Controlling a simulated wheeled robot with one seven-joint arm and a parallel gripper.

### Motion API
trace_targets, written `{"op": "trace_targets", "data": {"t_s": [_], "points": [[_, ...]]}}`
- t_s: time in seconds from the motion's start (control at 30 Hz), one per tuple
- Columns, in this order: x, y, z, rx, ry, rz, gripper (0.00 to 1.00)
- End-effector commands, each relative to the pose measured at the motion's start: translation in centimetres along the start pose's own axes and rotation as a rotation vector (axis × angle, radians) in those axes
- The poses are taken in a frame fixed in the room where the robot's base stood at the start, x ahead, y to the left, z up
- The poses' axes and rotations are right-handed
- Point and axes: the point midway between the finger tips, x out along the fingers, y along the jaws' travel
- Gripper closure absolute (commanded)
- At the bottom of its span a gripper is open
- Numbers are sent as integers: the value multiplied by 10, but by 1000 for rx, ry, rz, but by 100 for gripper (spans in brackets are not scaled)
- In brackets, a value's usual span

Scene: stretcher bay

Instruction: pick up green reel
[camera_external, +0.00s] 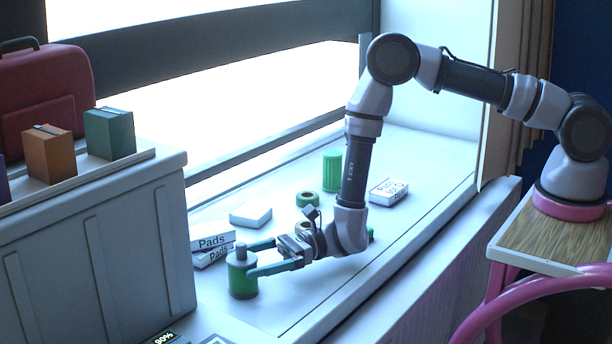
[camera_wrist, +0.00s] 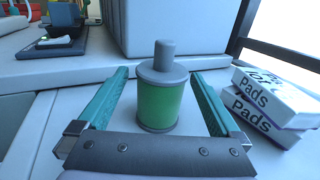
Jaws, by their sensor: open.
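The green reel (camera_external: 242,279) stands upright on the white ledge, with a grey top flange and knob. In the wrist view the reel (camera_wrist: 158,103) sits between the two teal fingers. My gripper (camera_external: 250,258) reaches it from the right in the outside view, low over the ledge. Its fingers are open, one on each side of the reel. In the wrist view my gripper (camera_wrist: 160,85) shows gaps between both fingers and the reel, so it is not gripped.
Two stacked Pads boxes (camera_wrist: 272,100) lie close beside the right finger in the wrist view. A grey cabinet (camera_external: 100,240) stands left of the reel. A white box (camera_external: 250,217), a green ribbed cylinder (camera_external: 332,171), a green ring (camera_external: 307,199) and a labelled box (camera_external: 389,192) stand farther along the ledge.

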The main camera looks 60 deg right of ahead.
Motion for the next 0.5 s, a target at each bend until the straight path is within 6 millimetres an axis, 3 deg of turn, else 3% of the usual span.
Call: {"op": "trace_targets", "data": {"t_s": [0.3,0.5], "points": [[44,-2,-1,-2,-1,2,0],[51,-2,-1,0,0,0,0]]}}
